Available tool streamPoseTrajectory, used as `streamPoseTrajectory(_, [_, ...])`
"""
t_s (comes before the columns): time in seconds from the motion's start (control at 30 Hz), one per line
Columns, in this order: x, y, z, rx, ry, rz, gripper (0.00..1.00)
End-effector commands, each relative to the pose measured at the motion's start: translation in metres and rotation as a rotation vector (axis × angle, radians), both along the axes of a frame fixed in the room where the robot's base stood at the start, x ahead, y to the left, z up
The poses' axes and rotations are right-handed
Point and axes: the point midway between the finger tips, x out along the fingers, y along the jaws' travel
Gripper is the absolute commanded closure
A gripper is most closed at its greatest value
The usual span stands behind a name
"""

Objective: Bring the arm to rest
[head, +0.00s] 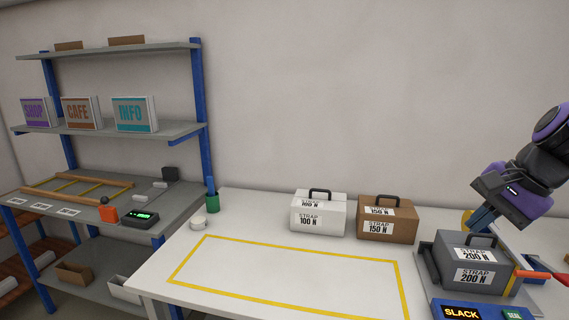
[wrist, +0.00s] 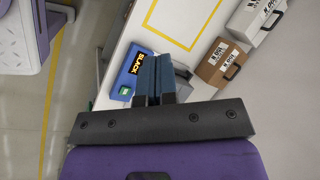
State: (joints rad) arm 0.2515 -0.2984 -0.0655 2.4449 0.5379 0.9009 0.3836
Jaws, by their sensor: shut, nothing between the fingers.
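My arm, purple and black, comes in from the right edge of the head view. My gripper (head: 482,218) points down and left, just above and behind the grey STRAP 200 N case (head: 472,264). I cannot tell whether it touches the case. In the wrist view my gripper's two dark blue fingers (wrist: 153,75) lie side by side, shut and empty. The grey case sits in a device on the bench with a blue SLACK panel (head: 460,312), and that panel also shows in the wrist view (wrist: 130,70). The fingers hide much of the grey case there.
A brown STRAP 150 N case (head: 387,220) and a white STRAP 100 N case (head: 318,214) stand left of the grey one. An orange-red lever (head: 531,274) is on the device's right. The yellow-outlined bench area (head: 285,270) is empty. Shelving (head: 110,130) stands at left.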

Motion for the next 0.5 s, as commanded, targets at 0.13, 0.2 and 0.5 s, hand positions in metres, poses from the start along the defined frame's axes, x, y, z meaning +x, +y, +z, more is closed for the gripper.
streamPoseTrajectory(0.13, [-0.032, 0.017, 0.020, -0.178, -0.103, 0.257, 1.00])
streamPoseTrajectory(0.2, [-0.046, 0.023, 0.028, -0.264, -0.148, 0.373, 1.00])
streamPoseTrajectory(0.5, [-0.095, 0.030, 0.052, -0.596, -0.303, 0.767, 1.00])
